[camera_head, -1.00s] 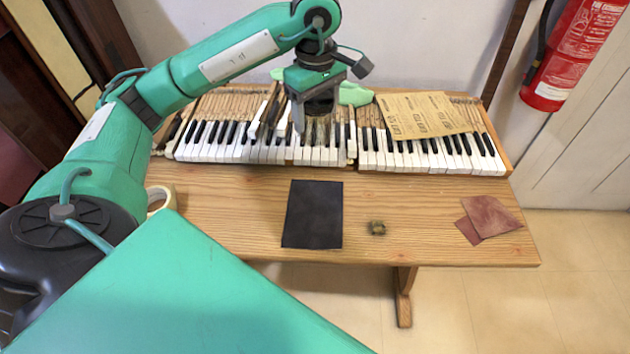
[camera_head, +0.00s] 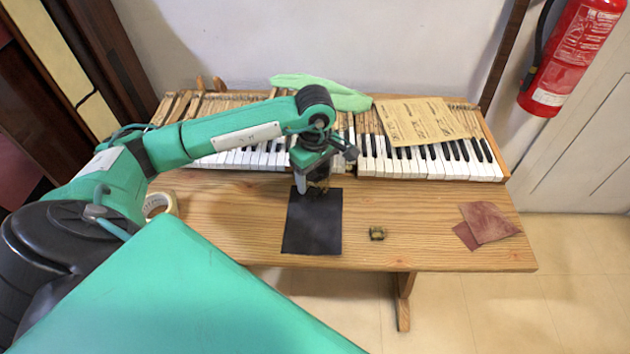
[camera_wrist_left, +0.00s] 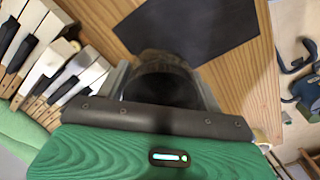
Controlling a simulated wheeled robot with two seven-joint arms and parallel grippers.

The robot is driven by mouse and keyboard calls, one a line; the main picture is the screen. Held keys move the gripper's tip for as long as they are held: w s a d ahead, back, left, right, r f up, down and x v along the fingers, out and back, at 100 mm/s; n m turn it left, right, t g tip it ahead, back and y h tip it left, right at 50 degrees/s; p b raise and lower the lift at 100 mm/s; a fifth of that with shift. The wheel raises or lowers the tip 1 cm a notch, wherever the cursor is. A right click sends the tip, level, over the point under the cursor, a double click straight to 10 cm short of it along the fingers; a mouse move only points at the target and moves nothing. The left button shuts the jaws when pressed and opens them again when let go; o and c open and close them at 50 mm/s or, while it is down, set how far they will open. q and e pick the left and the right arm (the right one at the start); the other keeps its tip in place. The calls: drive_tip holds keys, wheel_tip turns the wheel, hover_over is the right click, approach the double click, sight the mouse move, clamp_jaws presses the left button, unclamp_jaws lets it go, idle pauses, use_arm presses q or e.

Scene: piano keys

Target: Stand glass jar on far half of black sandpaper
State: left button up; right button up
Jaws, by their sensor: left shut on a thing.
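The black sandpaper (camera_head: 312,228) lies flat on the wooden table; it also shows in the left wrist view (camera_wrist_left: 200,28). My left gripper (camera_head: 314,188) is over its far edge, pointing down. The left gripper is shut on the glass jar (camera_wrist_left: 162,80), a dark, see-through round shape between the fingers in the left wrist view. In the head view the jar (camera_head: 318,186) is small and mostly hidden by the gripper. I cannot tell whether the jar touches the sandpaper. My right gripper is not in view.
Piano keys (camera_head: 430,165) run along the back of the table (camera_head: 420,215). A small dark block (camera_head: 377,233) is right of the black sandpaper. Reddish sheets (camera_head: 487,224) lie far right; a tape roll (camera_head: 160,203) is left.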

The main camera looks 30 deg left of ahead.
use_arm(q)
wheel_tip(320, 180, down, 3)
drive_tip(key=shift+r, duration=0.15)
drive_tip(key=shift+f, duration=0.25)
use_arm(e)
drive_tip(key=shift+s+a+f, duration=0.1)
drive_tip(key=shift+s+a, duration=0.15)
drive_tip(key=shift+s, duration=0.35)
use_arm(q)
drive_tip(key=shift+f, duration=0.15)
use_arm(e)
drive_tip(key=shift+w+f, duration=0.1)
